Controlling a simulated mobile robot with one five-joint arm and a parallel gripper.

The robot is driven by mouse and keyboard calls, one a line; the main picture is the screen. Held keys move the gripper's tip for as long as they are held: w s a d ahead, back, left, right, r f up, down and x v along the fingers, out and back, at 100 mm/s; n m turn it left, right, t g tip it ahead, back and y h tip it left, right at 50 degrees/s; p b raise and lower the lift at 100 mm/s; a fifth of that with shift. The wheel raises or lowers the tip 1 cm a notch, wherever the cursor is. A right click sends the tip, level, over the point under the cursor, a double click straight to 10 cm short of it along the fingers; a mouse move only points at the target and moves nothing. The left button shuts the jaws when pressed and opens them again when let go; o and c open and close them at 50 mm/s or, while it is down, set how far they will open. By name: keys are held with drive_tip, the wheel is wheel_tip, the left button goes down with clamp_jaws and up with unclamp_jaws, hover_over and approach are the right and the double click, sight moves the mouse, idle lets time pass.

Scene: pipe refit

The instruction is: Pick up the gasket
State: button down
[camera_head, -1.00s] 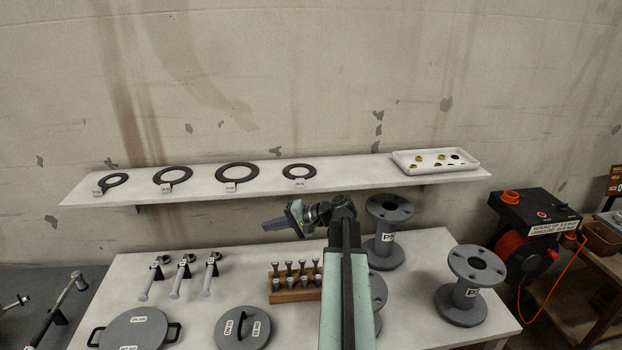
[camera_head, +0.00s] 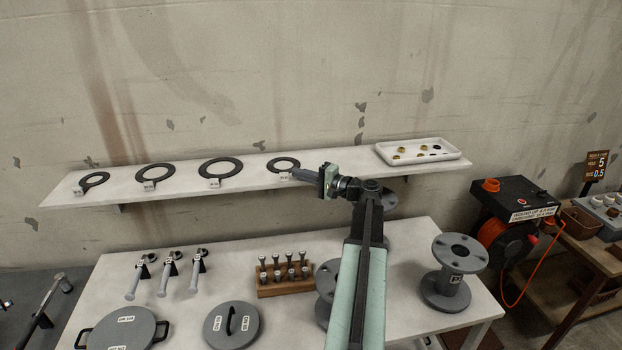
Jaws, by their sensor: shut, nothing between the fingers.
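Several flat black ring gaskets with white tags lie in a row on the wall shelf. The rightmost gasket (camera_head: 271,164) is closest to my gripper (camera_head: 293,173). The others are a large gasket (camera_head: 203,168), a middle gasket (camera_head: 141,175) and a small gasket at the left end (camera_head: 83,181). My gripper points left at about shelf height, its fingers shut and empty. Its tip appears over or just in front of the rightmost gasket's tag and partly hides it. I cannot tell whether they touch.
The shelf (camera_head: 330,166) also carries a white tray (camera_head: 385,152) with brass parts. Below, the bench (camera_head: 240,270) holds flanged spools (camera_head: 446,290), a wooden bolt block (camera_head: 285,290), wrenches (camera_head: 168,275) and round lidded plates (camera_head: 230,325). An orange-hosed reel (camera_head: 510,215) stands right.

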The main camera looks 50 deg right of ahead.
sight(281, 174)
drive_tip(key=shift+w+a, duration=0.15)
drive_tip(key=shift+w, duration=0.8)
drive_tip(key=a, duration=0.1)
drive_tip(key=s+a, duration=0.2)
drive_tip(key=shift+a, duration=0.25)
